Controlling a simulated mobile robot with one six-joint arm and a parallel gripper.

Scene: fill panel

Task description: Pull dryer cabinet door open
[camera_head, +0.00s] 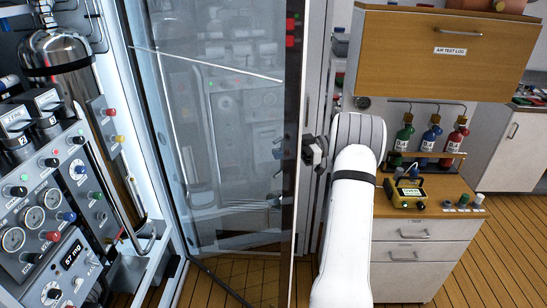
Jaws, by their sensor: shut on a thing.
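The dryer cabinet door (225,170) is a tall glass panel with a dark vertical edge strip, left of centre in the head view. Objects show dimly through or reflected in its glass. My gripper (312,151) is at the door's right edge, at about mid height in the picture, at the end of my white arm. It is shut on what looks like the door handle, which is mostly hidden by the gripper.
At left is a panel of gauges and knobs (45,215) with a metal tank (65,70). At right, a wooden-topped drawer cabinet (420,228) carries a yellow meter (409,194) and several small gas bottles (430,138). Wooden floor (500,245) is clear at lower right.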

